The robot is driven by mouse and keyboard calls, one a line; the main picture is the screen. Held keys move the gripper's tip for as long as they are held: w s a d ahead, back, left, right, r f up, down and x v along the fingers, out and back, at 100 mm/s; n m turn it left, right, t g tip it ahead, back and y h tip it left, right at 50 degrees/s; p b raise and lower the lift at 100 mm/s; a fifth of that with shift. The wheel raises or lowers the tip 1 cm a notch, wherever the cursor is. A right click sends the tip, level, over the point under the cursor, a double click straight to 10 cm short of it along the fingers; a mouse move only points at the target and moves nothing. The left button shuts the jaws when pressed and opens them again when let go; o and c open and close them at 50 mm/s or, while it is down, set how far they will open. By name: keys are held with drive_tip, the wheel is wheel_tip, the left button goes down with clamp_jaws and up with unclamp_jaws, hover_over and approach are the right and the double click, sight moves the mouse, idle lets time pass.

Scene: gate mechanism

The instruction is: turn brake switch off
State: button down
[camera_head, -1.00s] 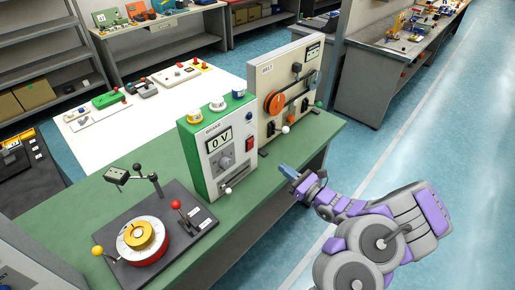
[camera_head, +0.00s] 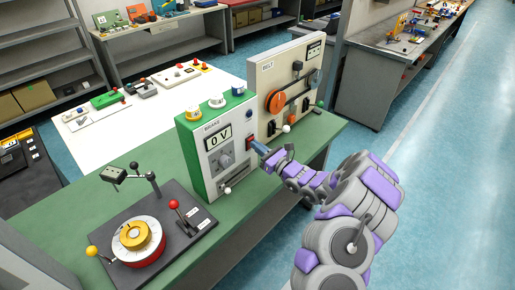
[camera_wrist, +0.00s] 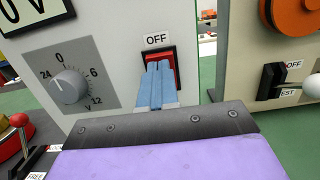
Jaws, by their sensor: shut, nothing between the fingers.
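The brake unit (camera_head: 203,168) is a box with a green top and side and a pale front, standing on the green bench. Its display (camera_head: 218,137) reads 0 V. The red rocker switch (camera_wrist: 173,63) sits in a dark frame under an OFF label (camera_wrist: 157,39) in the wrist view. My gripper (camera_wrist: 158,66) has its blue fingers shut and empty, directly in front of the switch and covering part of it. I cannot tell whether the fingertips touch it. In the head view my gripper (camera_head: 257,147) is at the right edge of the brake front.
The belt unit (camera_head: 268,69), with an orange pulley (camera_head: 275,101), stands close behind on the right. A knob (camera_wrist: 69,86) is left of the switch in the wrist view. A turntable device (camera_head: 139,236) is at the front left. The floor on the right is clear.

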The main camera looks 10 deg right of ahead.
idle(0.3)
drive_tip(key=shift+w+a+r+g+h+p, duration=0.15)
drive_tip(key=shift+r+g+h+p, duration=0.25)
drive_tip(key=shift+p, duration=0.25)
drive_tip(key=shift+w+a+r+g+h+p, duration=0.1)
drive_tip(key=shift+r+g+h+p, duration=0.15)
drive_tip(key=shift+g+p, duration=0.3)
drive_tip(key=shift+d, duration=0.1)
drive_tip(key=p+v, duration=0.3)
drive_tip(key=v, duration=1)
drive_tip(key=shift+s+r, duration=0.35)
drive_tip(key=shift+s, duration=0.05)
drive_tip(key=shift+d, duration=0.15)
